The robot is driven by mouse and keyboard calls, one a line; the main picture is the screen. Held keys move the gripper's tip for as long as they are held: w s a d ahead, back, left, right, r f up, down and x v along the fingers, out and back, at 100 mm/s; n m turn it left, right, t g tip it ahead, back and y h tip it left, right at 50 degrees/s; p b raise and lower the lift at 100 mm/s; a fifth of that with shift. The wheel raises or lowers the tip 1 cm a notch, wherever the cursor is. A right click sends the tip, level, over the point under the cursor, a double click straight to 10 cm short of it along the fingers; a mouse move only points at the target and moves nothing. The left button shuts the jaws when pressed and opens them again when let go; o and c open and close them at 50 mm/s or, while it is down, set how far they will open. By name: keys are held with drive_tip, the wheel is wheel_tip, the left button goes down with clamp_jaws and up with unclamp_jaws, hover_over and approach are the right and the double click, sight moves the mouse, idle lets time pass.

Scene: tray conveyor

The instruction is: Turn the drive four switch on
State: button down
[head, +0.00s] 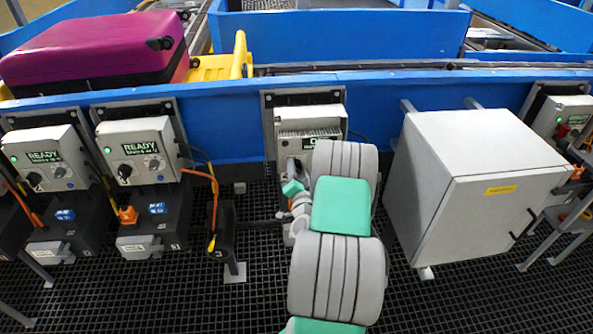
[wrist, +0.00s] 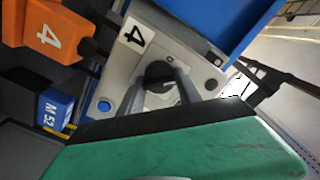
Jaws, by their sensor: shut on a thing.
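The drive four switch is a black rotary knob (wrist: 158,74) on a grey panel (wrist: 128,72) marked with a 4, in the wrist view. My gripper (wrist: 164,88) has one finger on each side of the knob and is shut on it. The fingers cover part of the knob, so its exact setting is hard to read. In the head view, the grey drive box (head: 310,118) stands at the middle of the blue conveyor side. My arm hides its lower front, the knob and the gripper tips there.
An orange connector (wrist: 47,40) marked 4 and a blue plug (wrist: 52,104) marked M 52 sit left of the panel. A blue button (wrist: 104,105) is on the panel. In the head view, a grey cabinet (head: 432,200) stands right of my arm. Two READY boxes stand left.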

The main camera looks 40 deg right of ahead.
drive_tip(key=m, duration=0.4)
drive_tip(key=shift+d+m, duration=0.1)
drive_tip(key=shift+m, duration=0.2)
drive_tip(key=m, duration=0.4)
drive_tip(key=shift+m, duration=0.3)
drive_tip(key=c, duration=0.8)
unclamp_jaws()
drive_tip(key=shift+f, duration=0.1)
drive_tip(key=shift+s+f, duration=0.1)
